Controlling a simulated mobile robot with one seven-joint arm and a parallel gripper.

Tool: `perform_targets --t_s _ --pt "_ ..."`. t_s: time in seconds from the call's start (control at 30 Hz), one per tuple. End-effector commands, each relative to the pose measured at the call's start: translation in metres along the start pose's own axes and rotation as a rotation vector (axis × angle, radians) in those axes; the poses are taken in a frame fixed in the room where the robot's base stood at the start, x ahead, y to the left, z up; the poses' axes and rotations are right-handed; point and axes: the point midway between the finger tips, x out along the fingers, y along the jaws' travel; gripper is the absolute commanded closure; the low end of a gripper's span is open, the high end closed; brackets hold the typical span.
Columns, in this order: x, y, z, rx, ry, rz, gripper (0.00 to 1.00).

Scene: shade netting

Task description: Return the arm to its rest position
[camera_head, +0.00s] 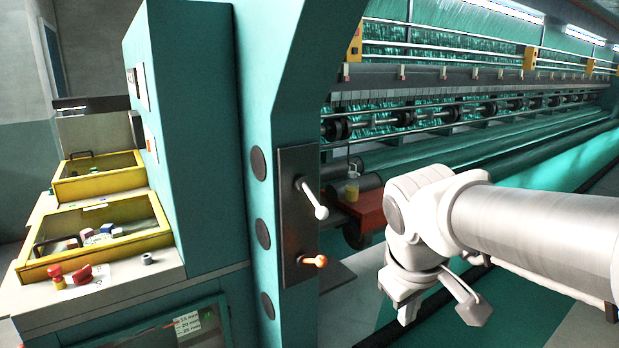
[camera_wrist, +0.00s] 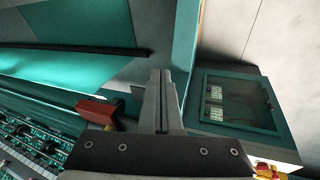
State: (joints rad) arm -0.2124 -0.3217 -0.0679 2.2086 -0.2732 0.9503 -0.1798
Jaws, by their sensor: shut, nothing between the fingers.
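My gripper (camera_wrist: 161,75) shows in the wrist view, with its two grey fingers pressed together and nothing between them. The fingers point toward the floor area and do not touch anything that I can see. In the head view my white and silver arm reaches in from the right edge and bends down at a wrist joint, in front of the netting machine.
A red block (camera_head: 362,206) sits behind the wrist. Yellow-rimmed trays (camera_head: 150,240) stand at left. A glass-fronted cabinet (camera_wrist: 240,100) shows in the wrist view.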

Motion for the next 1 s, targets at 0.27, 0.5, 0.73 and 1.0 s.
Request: perform_targets --t_s 0.27,0.5,0.73,1.0 --pt "-0.022 -0.024 0.059 0.306 0.113 -0.073 1.00" --pt "-0.026 -0.041 0.083 0.461 0.172 -0.109 1.00" --pt "-0.026 -0.044 0.087 0.489 0.180 -0.115 1.00" --pt "-0.026 -0.043 0.086 0.487 0.180 -0.115 1.00"
